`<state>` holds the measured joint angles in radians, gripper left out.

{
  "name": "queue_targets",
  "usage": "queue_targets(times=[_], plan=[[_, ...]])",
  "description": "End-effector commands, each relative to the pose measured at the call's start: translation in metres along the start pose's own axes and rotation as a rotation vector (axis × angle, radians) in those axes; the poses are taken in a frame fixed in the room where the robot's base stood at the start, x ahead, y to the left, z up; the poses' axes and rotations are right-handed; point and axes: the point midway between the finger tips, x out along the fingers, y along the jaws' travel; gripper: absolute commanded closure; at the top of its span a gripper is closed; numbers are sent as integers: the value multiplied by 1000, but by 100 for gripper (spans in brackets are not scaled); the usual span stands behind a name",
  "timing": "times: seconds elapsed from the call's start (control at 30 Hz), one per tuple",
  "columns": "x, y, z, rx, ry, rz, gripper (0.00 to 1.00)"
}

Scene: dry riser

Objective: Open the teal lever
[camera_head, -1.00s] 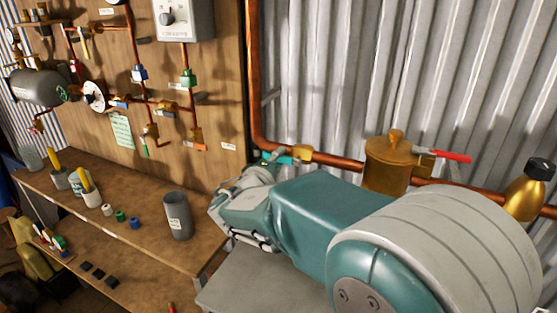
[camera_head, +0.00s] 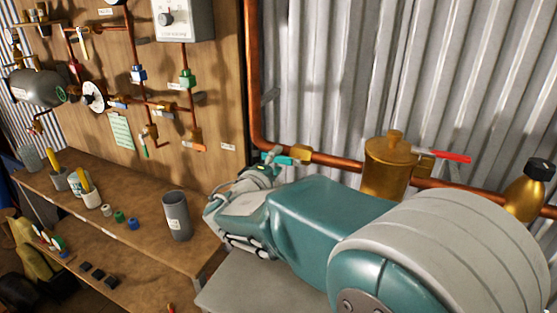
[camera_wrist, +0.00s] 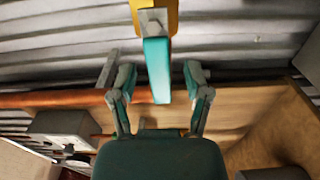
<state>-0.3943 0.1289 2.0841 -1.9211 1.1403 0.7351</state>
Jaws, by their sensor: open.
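The teal lever (camera_head: 277,158) sits on a brass valve body (camera_head: 299,154) on the copper pipe along the corrugated wall. In the wrist view the teal lever (camera_wrist: 157,68) hangs from a brass part (camera_wrist: 153,14), its free end in line with the gap between my fingers. My gripper (camera_wrist: 161,82) is open, with one finger on each side of the lever and visible space on both sides. In the head view my gripper (camera_head: 262,170) is just below the lever, partly hidden by my arm. Contact cannot be told.
A brass canister (camera_head: 388,168) and a red lever (camera_head: 453,157) are on the same pipe to the right. A wooden board (camera_head: 215,80) with pipes and valves stands left. A grey cup (camera_head: 177,215) stands on the workbench (camera_head: 130,245).

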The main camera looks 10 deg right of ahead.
Motion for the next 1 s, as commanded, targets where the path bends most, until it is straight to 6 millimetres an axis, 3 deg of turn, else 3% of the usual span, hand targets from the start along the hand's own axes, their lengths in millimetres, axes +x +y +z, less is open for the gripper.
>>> queue_targets(times=[0.3,0.5,0.7,1.0], plan=[[-67,-1,-2,-1,6,-1,37],[-97,-2,-1,-1,3,-2,37],[-107,-2,0,-1,0,-2,37],[-105,-2,3,1,-9,-9,37]])
